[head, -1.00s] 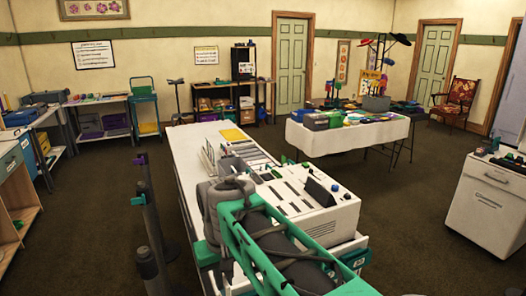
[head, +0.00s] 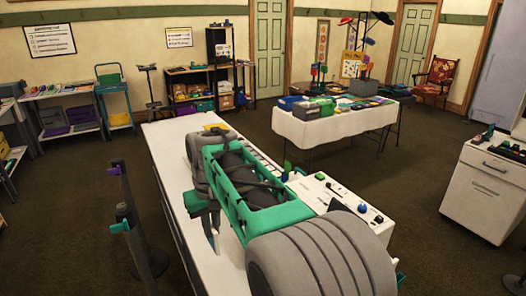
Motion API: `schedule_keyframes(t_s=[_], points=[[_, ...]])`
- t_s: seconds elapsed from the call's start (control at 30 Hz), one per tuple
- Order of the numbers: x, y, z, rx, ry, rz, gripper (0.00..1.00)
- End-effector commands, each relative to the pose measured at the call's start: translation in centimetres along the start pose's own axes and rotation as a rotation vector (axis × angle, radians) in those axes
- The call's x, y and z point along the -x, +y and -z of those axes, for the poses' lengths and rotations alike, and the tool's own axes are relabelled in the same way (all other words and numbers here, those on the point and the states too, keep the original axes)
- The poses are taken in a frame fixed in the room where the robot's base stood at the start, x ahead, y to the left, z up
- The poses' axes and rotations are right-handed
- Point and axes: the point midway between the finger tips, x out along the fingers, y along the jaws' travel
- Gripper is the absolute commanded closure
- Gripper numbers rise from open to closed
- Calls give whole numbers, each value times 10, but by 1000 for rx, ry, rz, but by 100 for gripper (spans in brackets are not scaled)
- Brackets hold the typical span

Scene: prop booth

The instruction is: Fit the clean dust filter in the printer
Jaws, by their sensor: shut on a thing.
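A white machine (head: 338,192) with dark knobs and a green button stands on the long white table; it may be the printer. No dust filter can be picked out. A small yellow item (head: 215,127) lies at the far end of the table, just beyond my arm.
The long white table (head: 165,150) runs away from me. Dark posts (head: 137,235) stand close on its left. A cloth-covered table (head: 318,130) with many items is behind, and a white cabinet (head: 490,195) is at right. Brown carpet lies open between.

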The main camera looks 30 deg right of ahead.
Motion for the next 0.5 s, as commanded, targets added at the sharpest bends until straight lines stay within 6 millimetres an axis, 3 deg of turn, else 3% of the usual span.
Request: schedule_keyframes(t_s=[0.03,0.2,0.3,0.4,0.5], points=[[24,23,20,-15,-4,0,100],[60,113,73,-33,-2,-2,100],[72,165,89,-38,-2,-6,100],[76,202,95,-39,-2,-11,100],[77,220,97,-38,-1,-14,100]])
